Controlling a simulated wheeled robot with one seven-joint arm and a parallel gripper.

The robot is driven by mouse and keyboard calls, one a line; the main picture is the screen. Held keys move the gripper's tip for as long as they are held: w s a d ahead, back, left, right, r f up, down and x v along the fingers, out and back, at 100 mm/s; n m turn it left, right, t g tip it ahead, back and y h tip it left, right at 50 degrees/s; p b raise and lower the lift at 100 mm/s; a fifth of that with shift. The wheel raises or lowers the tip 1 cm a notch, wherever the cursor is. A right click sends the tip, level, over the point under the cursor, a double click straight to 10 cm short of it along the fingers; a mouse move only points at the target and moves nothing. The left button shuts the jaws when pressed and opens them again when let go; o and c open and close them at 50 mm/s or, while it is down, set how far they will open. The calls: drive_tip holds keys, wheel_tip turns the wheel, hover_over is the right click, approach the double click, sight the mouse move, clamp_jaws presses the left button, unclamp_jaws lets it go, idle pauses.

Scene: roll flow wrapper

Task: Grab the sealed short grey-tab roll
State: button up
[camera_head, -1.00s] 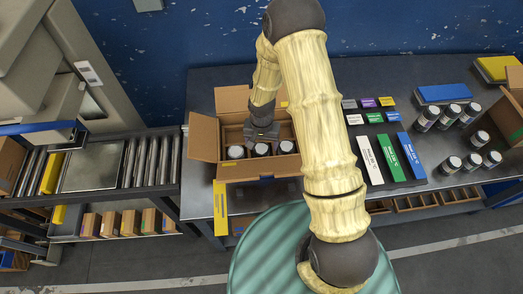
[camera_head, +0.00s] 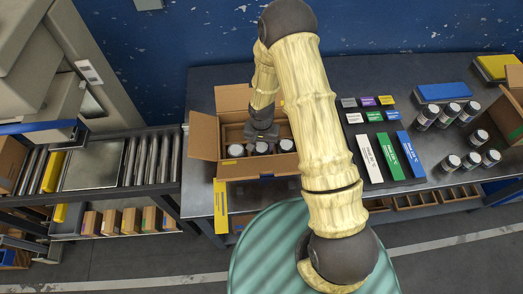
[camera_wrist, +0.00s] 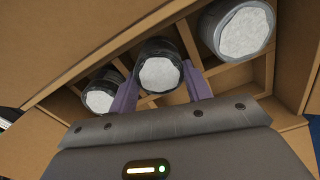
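Three short dark rolls with pale round tops stand in an open cardboard box (camera_head: 229,171): a left roll (camera_head: 236,151), a middle roll (camera_head: 261,149) and a right roll (camera_head: 286,145). My gripper (camera_head: 262,139) is down at the middle roll. In the wrist view, the purple fingers of my gripper (camera_wrist: 160,85) lie on both sides of the middle roll (camera_wrist: 160,74), very close to it. Whether they press on it is unclear. The two neighbours (camera_wrist: 101,95) and (camera_wrist: 240,32) sit outside the fingers. No grey tab can be made out on any roll.
Brown dividers split the box, and its flaps stand open. Right of it lie small coloured cards (camera_head: 377,117) and long white, green and blue blocks (camera_head: 389,159). Several more rolls (camera_head: 447,115) stand farther right. A roller conveyor (camera_head: 150,160) is at left.

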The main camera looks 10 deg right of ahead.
sight(261, 146)
drive_tip(key=shift+r, duration=0.1)
drive_tip(key=shift+c, duration=0.3)
wheel_tip(261, 146, up, 10)
drive_tip(key=b, duration=0.2)
idle(0.7)
